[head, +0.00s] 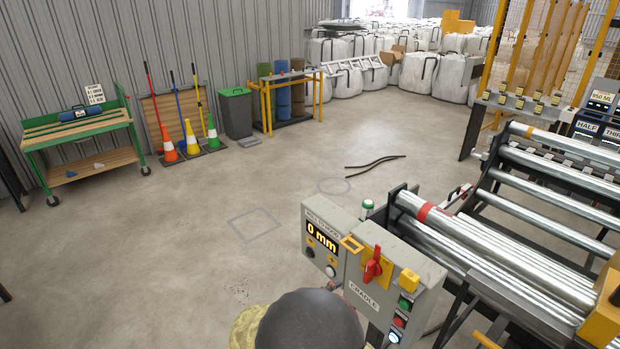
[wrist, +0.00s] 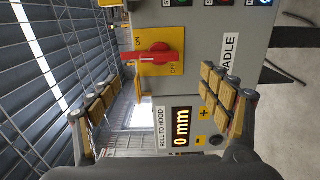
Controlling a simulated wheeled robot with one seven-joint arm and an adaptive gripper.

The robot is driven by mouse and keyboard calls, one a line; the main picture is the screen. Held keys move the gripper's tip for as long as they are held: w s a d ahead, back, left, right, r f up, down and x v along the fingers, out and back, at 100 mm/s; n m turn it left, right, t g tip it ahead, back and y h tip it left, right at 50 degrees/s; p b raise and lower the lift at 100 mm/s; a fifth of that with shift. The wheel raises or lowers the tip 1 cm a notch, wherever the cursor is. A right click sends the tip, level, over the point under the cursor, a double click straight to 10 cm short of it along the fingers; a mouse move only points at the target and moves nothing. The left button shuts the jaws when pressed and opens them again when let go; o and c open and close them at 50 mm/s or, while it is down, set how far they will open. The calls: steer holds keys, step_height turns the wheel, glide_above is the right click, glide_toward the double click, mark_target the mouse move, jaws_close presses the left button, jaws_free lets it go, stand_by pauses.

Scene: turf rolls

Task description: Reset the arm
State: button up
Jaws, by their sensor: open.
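My gripper (wrist: 160,88) is open in the wrist view, its two padded fingers apart with nothing held between them. It faces a grey control box (wrist: 205,45) labelled CRADLE. A red rotary switch (wrist: 153,57) on a yellow plate, marked ON and OFF, shows beyond the fingers. Below it is a display (wrist: 181,127) reading 0 mm. In the head view the cradle control box (head: 410,272) carries the same red switch (head: 372,265), and the display (head: 321,239) is on the box at its left. A dark rounded part of my arm fills the bottom centre; my fingers are hidden there.
Metal rollers (head: 490,250) stand to the right of the boxes. A black hose (head: 375,166) lies on the floor. A green workbench (head: 80,135), cones (head: 190,138) and a grey bin (head: 236,113) line the left wall. The middle floor is open.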

steer(key=s+d+f+n+g+y, duration=0.1)
steer(key=s+d+f+n+g, duration=0.25)
steer(key=s+f, duration=0.25)
steer(key=s+d+r+m+g+y, duration=0.2)
steer(key=s+g+y, duration=0.4)
steer(key=s, duration=0.5)
steer(key=s+d+r+m+t+y, duration=0.2)
steer(key=r+m+y, duration=0.1)
steer(key=r, duration=0.7)
steer(key=s+d+r+m+t+y, duration=0.2)
steer(key=s+r+m+y, duration=0.1)
steer(key=r, duration=0.6)
steer(key=m+y, duration=0.1)
steer(key=m, duration=0.1)
steer(key=shift+s+d+r+m+y, duration=0.2)
steer(key=shift+s+r+m+y, duration=0.1)
steer(key=shift+s+r+m, duration=0.05)
